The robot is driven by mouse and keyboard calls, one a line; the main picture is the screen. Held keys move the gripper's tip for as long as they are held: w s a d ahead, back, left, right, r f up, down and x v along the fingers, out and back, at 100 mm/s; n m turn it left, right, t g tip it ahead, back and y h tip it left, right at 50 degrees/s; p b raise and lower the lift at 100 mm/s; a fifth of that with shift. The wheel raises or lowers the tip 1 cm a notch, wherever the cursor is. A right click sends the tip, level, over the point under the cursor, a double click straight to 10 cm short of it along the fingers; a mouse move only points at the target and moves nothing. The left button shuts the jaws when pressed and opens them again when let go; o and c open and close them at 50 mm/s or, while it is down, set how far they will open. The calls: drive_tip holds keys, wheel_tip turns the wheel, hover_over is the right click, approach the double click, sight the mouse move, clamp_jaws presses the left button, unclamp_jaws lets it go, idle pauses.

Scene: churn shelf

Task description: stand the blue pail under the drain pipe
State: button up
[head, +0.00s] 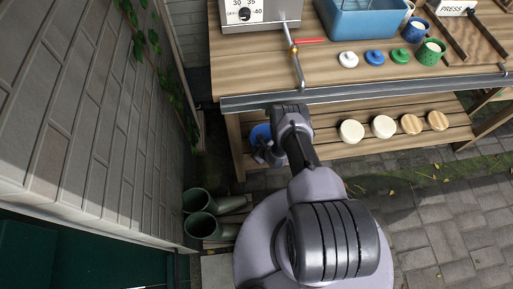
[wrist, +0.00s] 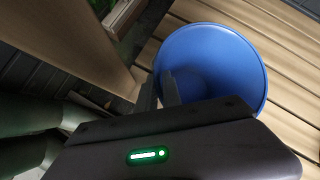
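The blue pail (head: 260,134) stands at the left end of the lower slatted shelf, partly hidden by my arm. In the wrist view the pail (wrist: 225,55) fills the upper middle, its mouth facing the camera and looking empty. My gripper (wrist: 160,85) is at the pail's left rim, one finger outside and one inside the mouth, with a gap between them. It also shows in the head view (head: 265,150), where its fingers are hard to make out.
A red handle (head: 311,41) sits by the pipe. Several lids and mugs (head: 430,52) and a blue basin (head: 360,18) are on the bench top. Paving at right is clear.

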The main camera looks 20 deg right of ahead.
drive_tip(key=o, duration=0.3)
drive_tip(key=shift+r, duration=0.1)
drive_tip(key=p+v, duration=0.7)
drive_tip(key=v, duration=0.5)
